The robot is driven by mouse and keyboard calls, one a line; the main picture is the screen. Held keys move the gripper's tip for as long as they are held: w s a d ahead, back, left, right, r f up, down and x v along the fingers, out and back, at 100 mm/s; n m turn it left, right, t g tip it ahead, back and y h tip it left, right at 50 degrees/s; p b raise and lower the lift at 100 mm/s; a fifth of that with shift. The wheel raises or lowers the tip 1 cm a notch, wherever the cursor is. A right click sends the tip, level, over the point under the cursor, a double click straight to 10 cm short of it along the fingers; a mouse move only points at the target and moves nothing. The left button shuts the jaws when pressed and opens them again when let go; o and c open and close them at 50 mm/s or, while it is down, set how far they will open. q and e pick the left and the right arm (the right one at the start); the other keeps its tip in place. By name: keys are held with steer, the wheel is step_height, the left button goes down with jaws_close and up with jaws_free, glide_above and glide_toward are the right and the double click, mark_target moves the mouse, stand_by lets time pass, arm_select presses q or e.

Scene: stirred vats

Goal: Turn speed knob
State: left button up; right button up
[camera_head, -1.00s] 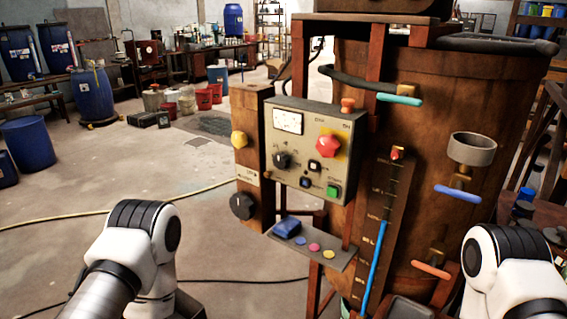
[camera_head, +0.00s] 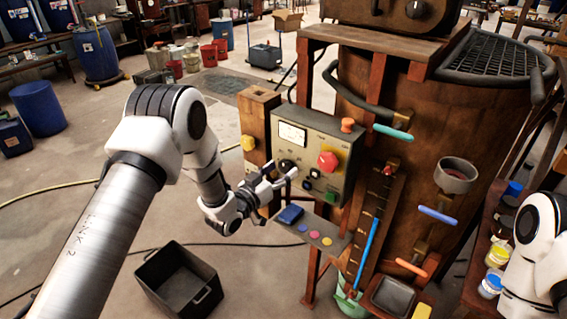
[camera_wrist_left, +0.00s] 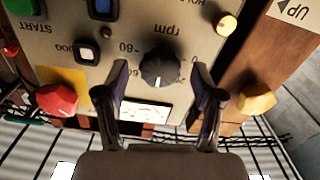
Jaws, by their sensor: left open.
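The speed knob (camera_wrist_left: 160,68) is a round black knob with a white mark, beside "rpm" lettering that appears upside down in the left wrist view. In the head view the knob (camera_head: 286,166) is on the grey control panel (camera_head: 318,148), partly hidden by my gripper. My left gripper (camera_head: 281,173) is at the panel front. In the left wrist view its fingers (camera_wrist_left: 160,80) are open, one on each side of the knob, with gaps showing. I cannot tell how far the fingertips are from the panel. My right gripper is out of view.
A red mushroom button (camera_head: 327,161) is on the panel right of the knob, with a green button (camera_head: 330,198) lower. A yellow knob (camera_head: 248,143) is on the wooden post at left. A small shelf (camera_head: 320,231) juts out below. A black crate (camera_head: 180,281) stands on the floor.

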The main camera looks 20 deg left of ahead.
arm_select(q)
steer(key=shift+w+d+r, duration=0.1)
steer(key=shift+w+d, duration=0.05)
steer(key=shift+w, duration=0.25)
steer(key=c, duration=1.1)
steer(key=shift+c, duration=0.2)
